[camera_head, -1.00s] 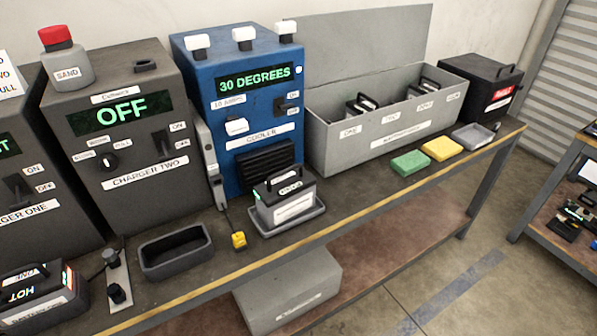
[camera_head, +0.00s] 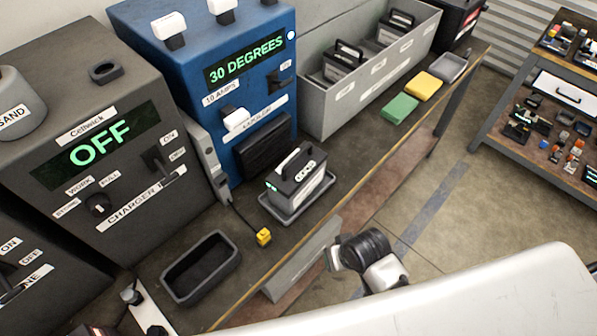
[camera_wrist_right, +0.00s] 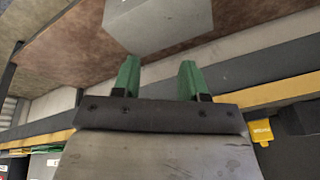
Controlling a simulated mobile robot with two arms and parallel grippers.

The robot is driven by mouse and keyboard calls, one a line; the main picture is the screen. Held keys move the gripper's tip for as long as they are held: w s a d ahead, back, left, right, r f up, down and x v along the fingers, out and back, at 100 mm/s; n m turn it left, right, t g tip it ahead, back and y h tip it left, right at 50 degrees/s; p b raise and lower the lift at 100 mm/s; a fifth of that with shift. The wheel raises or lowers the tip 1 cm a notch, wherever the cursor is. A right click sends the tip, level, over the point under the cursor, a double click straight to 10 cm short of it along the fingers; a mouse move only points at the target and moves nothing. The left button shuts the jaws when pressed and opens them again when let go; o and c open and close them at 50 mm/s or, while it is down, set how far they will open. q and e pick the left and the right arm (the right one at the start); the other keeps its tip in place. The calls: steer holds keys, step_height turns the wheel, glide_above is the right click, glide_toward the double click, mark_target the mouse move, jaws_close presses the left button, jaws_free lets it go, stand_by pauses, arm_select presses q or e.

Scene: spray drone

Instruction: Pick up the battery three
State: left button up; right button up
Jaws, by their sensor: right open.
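A dark grey battery (camera_head: 298,178) with a handle on top and a white front label stands upright in a shallow grey tray (camera_head: 292,213) in front of the blue cooler. Its number is too small to read. More batteries (camera_head: 343,62) with handles stand in the long grey bin (camera_head: 320,103); their numbers are also unclear. My right gripper (camera_wrist_right: 159,78) is open, with two green fingers apart and nothing between them. It faces the workbench front, apart from any battery. In the head view my right arm is in front of the bench.
The blue cooler (camera_head: 190,85) reads 30 DEGREES, and a charger (camera_head: 60,150) reads OFF. An empty dark tray (camera_head: 200,268) and a yellow connector (camera_head: 263,237) lie near the bench edge. Green (camera_head: 400,108) and yellow (camera_head: 423,86) blocks lie beside the bin. A grey box (camera_wrist_right: 160,22) is below.

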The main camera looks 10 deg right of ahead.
steer(key=a+r+y+p, duration=0.1)
steer(key=a+r+p, duration=0.15)
steer(key=r, duration=1.25)
steer(key=m+g, duration=0.3)
steer(key=m, duration=0.7)
glide_toward(298, 154)
steer(key=s, duration=0.1)
steer(key=shift+h, duration=0.4)
steer(key=f, duration=0.2)
steer(key=a+f, duration=0.1)
steer(key=f, duration=0.2)
steer(key=shift+w+a, duration=0.15)
steer(key=shift+a, duration=0.05)
steer(key=shift+w+a+f+p, duration=0.15)
steer(key=shift+a+f+p, duration=0.05)
steer(key=shift+f, duration=0.7)
steer(key=shift+w+a+f+p, duration=0.15)
steer(key=shift+w+a+f, duration=0.05)
steer(key=shift+f, duration=0.7)
steer(key=shift+w+a+f+p, duration=0.15)
steer(key=shift+a+f+p, duration=0.05)
steer(key=shift+f, duration=0.7)
steer(key=shift+f+p, duration=0.2)
steer(key=shift+p, duration=0.3)
jaws_close()
